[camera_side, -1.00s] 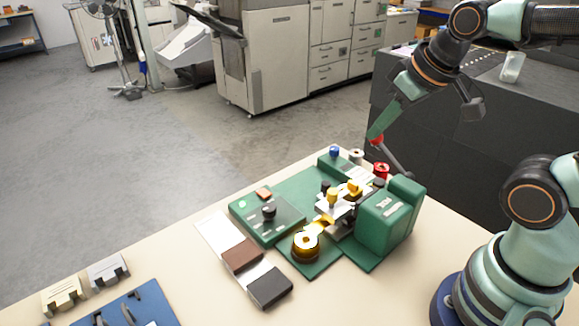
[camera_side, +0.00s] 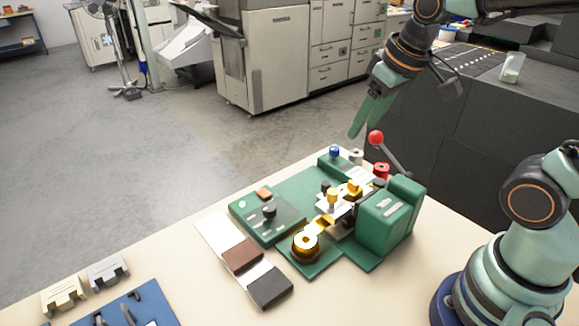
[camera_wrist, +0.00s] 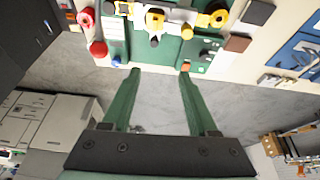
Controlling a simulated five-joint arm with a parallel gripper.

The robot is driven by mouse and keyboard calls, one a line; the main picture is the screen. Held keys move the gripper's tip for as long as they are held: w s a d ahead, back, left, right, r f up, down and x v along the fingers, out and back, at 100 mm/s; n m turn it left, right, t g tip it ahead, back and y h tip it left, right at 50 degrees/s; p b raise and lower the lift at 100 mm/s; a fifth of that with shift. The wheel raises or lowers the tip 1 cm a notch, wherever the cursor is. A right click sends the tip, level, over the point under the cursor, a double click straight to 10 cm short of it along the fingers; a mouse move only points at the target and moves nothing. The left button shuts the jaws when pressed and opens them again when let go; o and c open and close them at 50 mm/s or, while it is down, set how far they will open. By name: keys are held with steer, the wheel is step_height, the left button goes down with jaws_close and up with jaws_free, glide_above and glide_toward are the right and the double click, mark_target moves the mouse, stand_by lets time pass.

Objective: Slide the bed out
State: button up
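A green stamping machine (camera_side: 388,222) stands on the beige table. A pale metal plate with yellow knobs (camera_side: 333,197), which may be the bed, sits at its middle under the head. I cannot tell how far out it is. A lever with a red ball (camera_side: 376,138) rises at the machine's far right; the ball also shows in the wrist view (camera_wrist: 97,48). My gripper (camera_side: 354,137) hangs in the air beyond the machine's far edge, left of the red ball and apart from it. In the wrist view its two green fingers (camera_wrist: 160,72) are spread with nothing between them.
A brass roll (camera_side: 306,243) sits at the machine's front. A control panel (camera_side: 267,218) is on its left, a blue knob (camera_side: 334,151) at its far end. Brown and dark blocks (camera_side: 242,256) and a blue mat (camera_side: 135,306) lie at left. A dark cabinet (camera_side: 450,135) stands behind.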

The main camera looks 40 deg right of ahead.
steer(key=w+f+g, duration=0.2)
steer(key=w+f, duration=0.1)
steer(key=w, duration=0.2)
steer(key=n+g, duration=0.1)
steer(key=g, duration=0.1)
glide_above(327, 183)
step_height(327, 183, down, 5)
step_height(327, 183, down, 12)
steer(key=shift+w+f, duration=0.1)
steer(key=shift+f, duration=0.15)
jaws_close()
steer(key=shift+r, duration=0.1)
stand_by(1.1)
